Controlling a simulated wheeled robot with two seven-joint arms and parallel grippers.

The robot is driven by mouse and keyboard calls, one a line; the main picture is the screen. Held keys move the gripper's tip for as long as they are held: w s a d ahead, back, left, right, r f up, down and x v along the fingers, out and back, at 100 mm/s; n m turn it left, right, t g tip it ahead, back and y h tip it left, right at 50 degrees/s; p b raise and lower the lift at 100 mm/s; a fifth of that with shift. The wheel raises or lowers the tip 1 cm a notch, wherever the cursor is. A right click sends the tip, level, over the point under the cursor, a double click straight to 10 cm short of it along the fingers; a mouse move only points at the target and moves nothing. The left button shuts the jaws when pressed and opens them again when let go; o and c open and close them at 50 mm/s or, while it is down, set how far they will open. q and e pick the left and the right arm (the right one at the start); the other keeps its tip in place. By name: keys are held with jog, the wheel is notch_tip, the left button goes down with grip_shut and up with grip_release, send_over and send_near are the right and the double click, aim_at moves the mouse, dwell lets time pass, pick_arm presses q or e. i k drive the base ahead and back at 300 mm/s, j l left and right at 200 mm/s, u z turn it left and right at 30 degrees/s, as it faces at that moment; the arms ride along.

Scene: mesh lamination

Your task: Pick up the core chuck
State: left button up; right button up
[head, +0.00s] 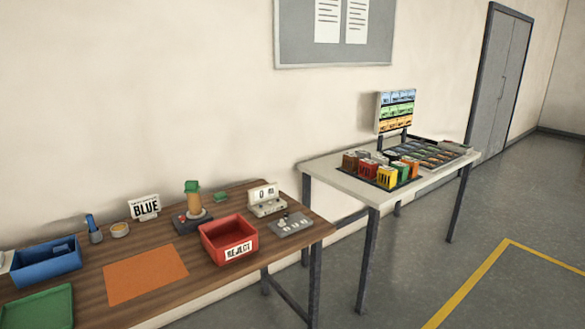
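I cannot tell for certain which object is the core chuck. A dark base with a tan upright cylinder and a green top (193,202) stands near the back of the brown wooden table (95,275). A small grey and blue upright tool (94,229) stands farther left, beside a small round tan item (120,230). A small green piece (221,197) lies right of the cylinder. Neither of my grippers is in view.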

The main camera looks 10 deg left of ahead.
aim_at(191, 186)
jog(key=i+u, duration=0.2)
jog(key=i, duration=0.4)
jog(key=i+l+u, duration=0.15)
jog(key=i, duration=0.4)
